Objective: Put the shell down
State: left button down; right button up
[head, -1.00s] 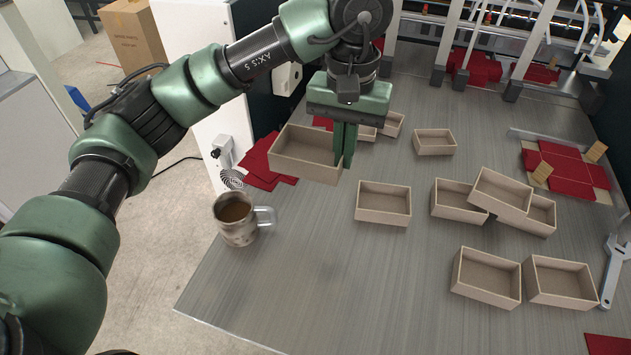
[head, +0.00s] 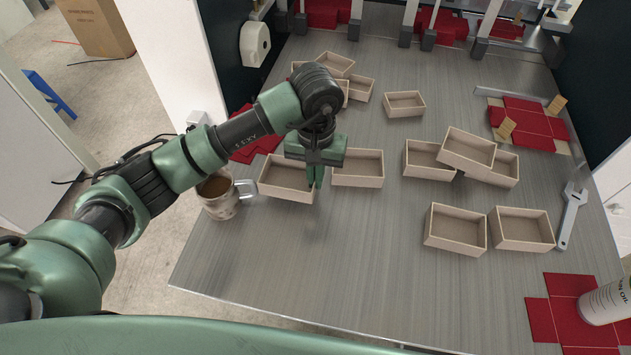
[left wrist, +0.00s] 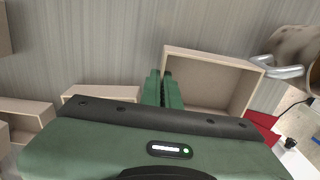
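The shell (head: 280,191) is an open tan tray-like box, low at the left front of the grey table (head: 260,265). My left gripper (head: 316,184) points down at its right wall, with the fingers close together on either side of that wall. In the left wrist view the shell (left wrist: 222,101) extends right from the fingers (left wrist: 163,88). I cannot tell whether its base touches the table. My right gripper is not in view.
A mug (head: 219,196) stands just left of the shell. Another shell (head: 358,181) sits close on its right. Several more shells, some stacked (head: 467,150), lie further right. A wrench (head: 571,215) and a white bottle (head: 606,302) are at the right. The table's front middle is clear.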

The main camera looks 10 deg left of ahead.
pick_arm(q)
notch_tip(320, 180, down, 3)
jog(key=shift+r+p, duration=0.2)
jog(key=shift+p, duration=0.15)
jog(key=shift+f, duration=0.35)
pick_arm(e)
jog(key=shift+s+r, duration=0.45)
jog(key=shift+s, duration=0.3)
pick_arm(q)
jog(key=shift+f, duration=0.15)
jog(key=c, duration=1.7)
grip_release()
pick_arm(e)
jog(key=shift+w+a+f, duration=0.1)
jog(key=shift+f, duration=0.05)
